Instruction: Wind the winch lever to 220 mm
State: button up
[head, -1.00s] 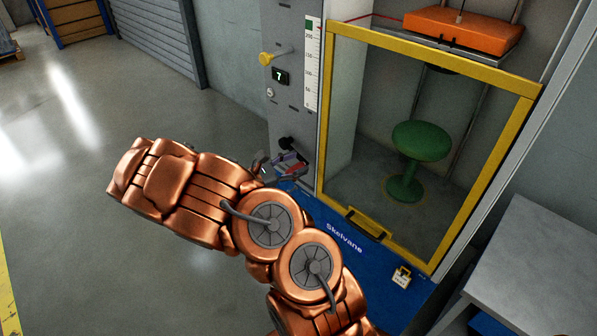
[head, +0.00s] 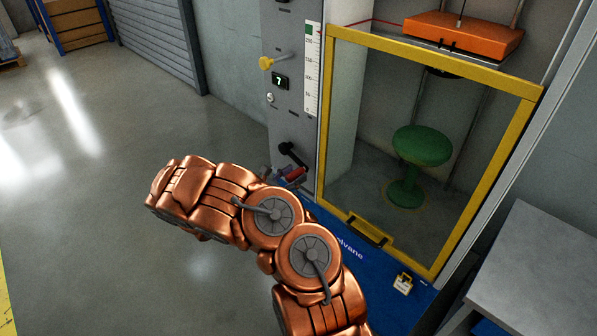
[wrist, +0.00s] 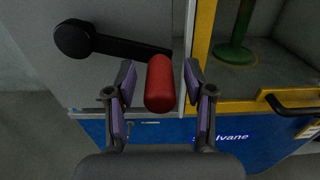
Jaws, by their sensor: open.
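The winch lever is a black crank arm (wrist: 110,43) with a round hub at its left end and a red handle (wrist: 159,84) at its right end. In the head view the lever (head: 289,150) is on the lower part of the grey column, partly hidden by my arm. In the wrist view my gripper (wrist: 160,85) is open, its purple-padded fingers on either side of the red handle with gaps showing. The vertical scale (head: 312,70) has a green mark near its top.
A yellow-framed clear door (head: 430,150) covers a chamber with a green stool (head: 420,160) and, above it, an orange block (head: 463,35). A grey table (head: 530,265) stands at right. The floor at left is clear.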

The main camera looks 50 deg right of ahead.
jog(key=shift+d, duration=1.15)
grip_shut()
